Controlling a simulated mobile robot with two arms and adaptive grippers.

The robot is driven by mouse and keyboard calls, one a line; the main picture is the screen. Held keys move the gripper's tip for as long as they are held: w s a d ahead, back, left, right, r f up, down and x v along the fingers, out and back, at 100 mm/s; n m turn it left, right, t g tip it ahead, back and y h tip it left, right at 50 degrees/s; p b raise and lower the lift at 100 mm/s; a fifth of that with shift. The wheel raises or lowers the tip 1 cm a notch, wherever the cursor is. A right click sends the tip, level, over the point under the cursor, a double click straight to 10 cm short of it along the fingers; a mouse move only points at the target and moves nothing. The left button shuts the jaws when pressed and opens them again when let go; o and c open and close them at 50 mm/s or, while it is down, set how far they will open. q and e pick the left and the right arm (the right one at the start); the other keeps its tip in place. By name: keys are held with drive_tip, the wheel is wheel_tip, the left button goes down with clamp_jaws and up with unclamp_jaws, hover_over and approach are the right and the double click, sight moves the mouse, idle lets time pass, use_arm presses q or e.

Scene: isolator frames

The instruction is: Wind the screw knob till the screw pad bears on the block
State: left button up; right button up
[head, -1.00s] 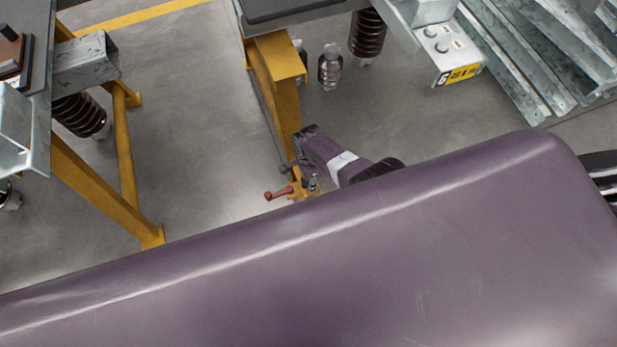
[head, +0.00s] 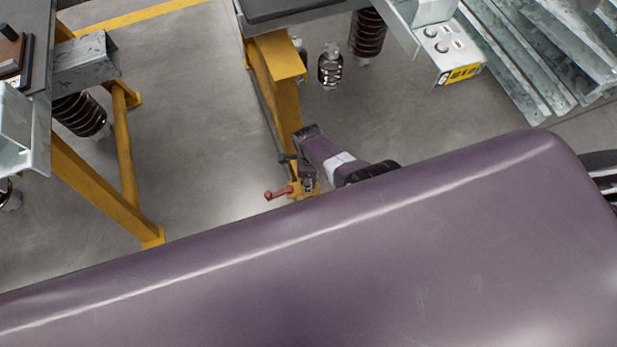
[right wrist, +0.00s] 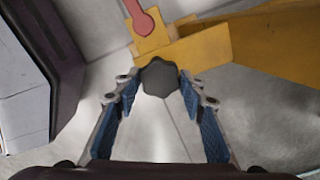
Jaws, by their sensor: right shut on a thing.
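A dark, many-sided screw knob (right wrist: 160,77) sits between the blue-padded fingers of my right gripper (right wrist: 158,88) in the right wrist view. The gripper is shut on it. A red lever (right wrist: 145,24) and a yellow bracket (right wrist: 152,42) are just beyond the knob. In the head view, my right gripper (head: 298,172) is low beside the yellow stand leg (head: 284,100), and the red lever (head: 277,194) sticks out to its left. I cannot make out the screw pad or the block. My left gripper is out of view.
A second yellow stand (head: 105,190) is at the left, with open grey floor (head: 205,130) between the stands. A grey button box (head: 440,50) and metal beams (head: 525,65) are at the upper right.

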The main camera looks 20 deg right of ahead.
drive_tip(key=shift+d, duration=0.15)
drive_tip(key=o, duration=1.2)
drive_tip(key=shift+c, duration=0.2)
